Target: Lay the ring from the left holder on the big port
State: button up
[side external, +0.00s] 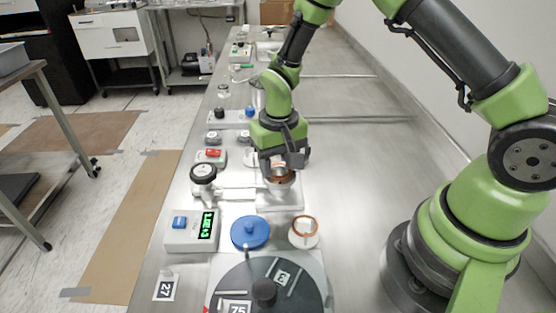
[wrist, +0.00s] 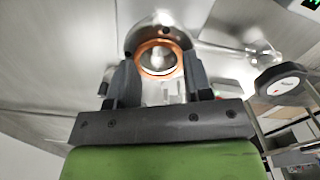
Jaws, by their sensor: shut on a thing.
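My gripper (side external: 282,160) hangs over the metal port (side external: 279,186) in the middle of the bench, pointing down. It is shut on a copper-coloured ring (wrist: 139,62). In the wrist view, my gripper (wrist: 159,62) has one dark finger on each side of the ring. The round metal of the port (wrist: 158,19) shows around and behind the ring there. I cannot tell whether the ring touches the port. Another copper-rimmed ring (side external: 304,220) sits on a white round holder (side external: 304,243) nearer the camera.
A round black gauge (side external: 203,172) stands left of the port and also shows in the wrist view (wrist: 280,79). A blue lid (side external: 250,232), a box with a green display (side external: 192,231) and a large dark disc (side external: 265,292) lie in front. The bench's right side is clear.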

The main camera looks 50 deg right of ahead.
jog(key=o, duration=0.9)
notch_tip(320, 180, up, 10)
jog(key=s+r+t, duration=0.3)
jog(key=s+r, duration=0.3)
jog(key=r, duration=0.5)
jog(key=s+r+t, duration=0.1)
jog(key=s, duration=0.3)
jog(key=s+r+t+y, duration=0.1)
jog(key=s+r, duration=0.1)
jog(key=s, duration=0.2)
jog(key=s+r+t, duration=0.1)
jog(key=s+t, duration=0.1)
jog(key=s, duration=0.2)
jog(key=shift+r+n+y, duration=0.2)
jog(key=shift+n+y, duration=0.1)
jog(key=shift+y, duration=0.1)
